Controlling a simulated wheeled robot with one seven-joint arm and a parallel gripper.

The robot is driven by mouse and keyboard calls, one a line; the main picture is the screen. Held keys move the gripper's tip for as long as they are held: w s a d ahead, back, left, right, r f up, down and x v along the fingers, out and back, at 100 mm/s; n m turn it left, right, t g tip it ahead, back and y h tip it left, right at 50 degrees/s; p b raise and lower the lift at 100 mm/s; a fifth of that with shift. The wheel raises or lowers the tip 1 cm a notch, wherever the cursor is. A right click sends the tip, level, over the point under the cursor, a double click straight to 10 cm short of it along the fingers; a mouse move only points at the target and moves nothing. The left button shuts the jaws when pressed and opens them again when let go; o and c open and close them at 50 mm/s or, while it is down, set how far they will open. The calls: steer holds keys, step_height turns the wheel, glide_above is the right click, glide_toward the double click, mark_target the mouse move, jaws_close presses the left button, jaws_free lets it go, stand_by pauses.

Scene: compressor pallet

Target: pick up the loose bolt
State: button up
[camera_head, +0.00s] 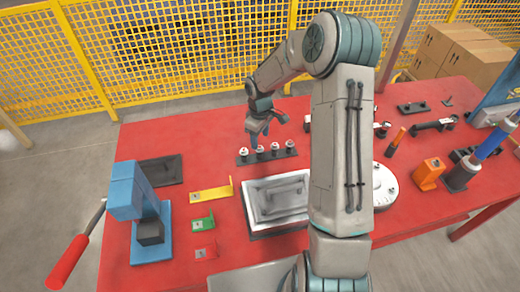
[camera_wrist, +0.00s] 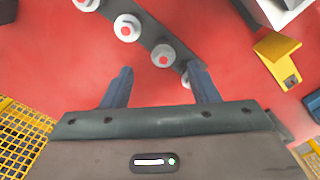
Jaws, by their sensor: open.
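My gripper (camera_head: 259,132) hangs open and empty over the far middle of the red table, just above a dark strip (camera_head: 243,161) carrying several round pale bolt heads (camera_head: 275,146). In the wrist view, the open fingers of my gripper (camera_wrist: 161,72) lie beside the dark strip (camera_wrist: 146,36). One red-centred bolt head (camera_wrist: 163,55) shows near the gap between the fingers, and another (camera_wrist: 127,28) lies farther up. A further head is partly hidden by the right finger. I cannot tell which bolt is loose.
A grey tray-like block (camera_head: 276,203) lies nearer on the table. A yellow bracket (camera_head: 213,190), a green one (camera_head: 203,222) and a red one (camera_head: 205,250) lie left of it. A blue press-like stand (camera_head: 125,190) is at the left. A yellow mesh fence (camera_head: 150,55) stands behind.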

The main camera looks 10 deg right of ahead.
mark_target(259, 147)
steer(key=shift+s+a+f+p, duration=0.1)
steer(key=shift+f+p, duration=0.35)
steer(key=shift+f, duration=1.05)
steer(key=shift+s+a+f+p, duration=0.1)
steer(key=shift+f+p, duration=0.35)
steer(key=shift+f, duration=1)
steer(key=c, duration=1)
